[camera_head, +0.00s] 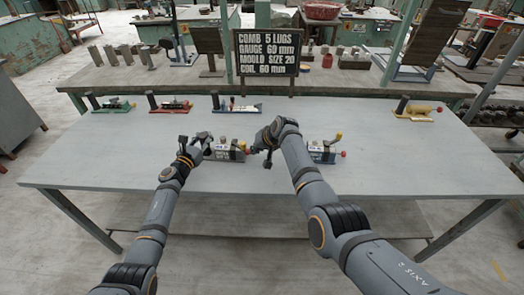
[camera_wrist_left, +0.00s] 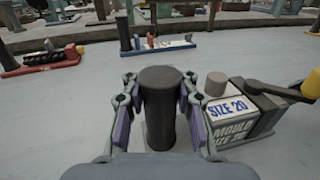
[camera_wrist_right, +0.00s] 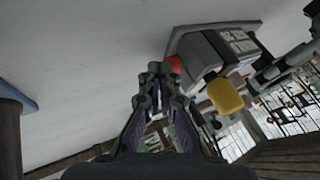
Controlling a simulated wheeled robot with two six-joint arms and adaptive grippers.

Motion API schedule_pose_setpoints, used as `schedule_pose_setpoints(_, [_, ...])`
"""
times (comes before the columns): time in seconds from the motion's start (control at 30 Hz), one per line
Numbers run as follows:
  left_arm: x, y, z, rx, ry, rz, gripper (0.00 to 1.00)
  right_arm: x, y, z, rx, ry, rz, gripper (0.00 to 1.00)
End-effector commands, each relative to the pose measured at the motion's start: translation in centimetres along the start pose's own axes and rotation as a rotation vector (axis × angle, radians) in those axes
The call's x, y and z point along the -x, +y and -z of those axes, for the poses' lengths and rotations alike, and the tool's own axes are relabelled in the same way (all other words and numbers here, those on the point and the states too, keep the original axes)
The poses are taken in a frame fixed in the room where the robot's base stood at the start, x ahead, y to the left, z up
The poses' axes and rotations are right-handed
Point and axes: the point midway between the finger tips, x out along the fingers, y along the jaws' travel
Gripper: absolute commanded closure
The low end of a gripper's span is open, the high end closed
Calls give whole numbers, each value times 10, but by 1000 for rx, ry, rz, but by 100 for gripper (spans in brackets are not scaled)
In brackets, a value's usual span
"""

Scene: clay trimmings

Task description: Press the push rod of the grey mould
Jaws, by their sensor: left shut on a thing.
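The grey mould (camera_head: 228,150) stands near the table's middle, with SIZE 20 on its block in the left wrist view (camera_wrist_left: 240,115). A dark upright post (camera_wrist_left: 160,108) stands left of the block. My left gripper (camera_head: 198,146) is shut around this post. A red ball (camera_wrist_right: 174,64) and a yellow knob (camera_wrist_right: 226,96) are at the mould's other end. My right gripper (camera_wrist_right: 163,80) has its fingertips together beside the red ball; contact cannot be told. The right arm hides part of the table in the head view.
A second mould (camera_head: 322,152), with a blue base, stands to the right. Green (camera_head: 110,104), red (camera_head: 170,106), blue (camera_head: 236,108) and yellow (camera_head: 418,110) based fixtures line the back. A sign (camera_head: 268,52) stands behind. The table's front is clear.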

Motion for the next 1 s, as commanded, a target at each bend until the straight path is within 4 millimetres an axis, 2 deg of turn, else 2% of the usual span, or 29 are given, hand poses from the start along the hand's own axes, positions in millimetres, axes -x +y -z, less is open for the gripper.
schedule_pose_setpoints(0.17, [1, -1, 4, -1, 6, 1, 100, 0, 0, -1, -1, -1, 3, 100])
schedule_pose_setpoints(0.37, [1, -1, 4, -1, 6, 0, 100, 14, 27, 0, -3, 2, 0, 100])
schedule_pose_setpoints(0.43, [1, 0, 4, 0, 6, 0, 100, 23, 39, 0, -1, 4, 0, 100])
schedule_pose_setpoints(0.8, [1, 0, 4, 0, 6, 0, 100, 100, 36, 0, 1, 3, 0, 100])
schedule_pose_setpoints(1.0, [1, 0, 4, 0, 6, 0, 100, 118, 36, 0, 0, 1, 1, 100])
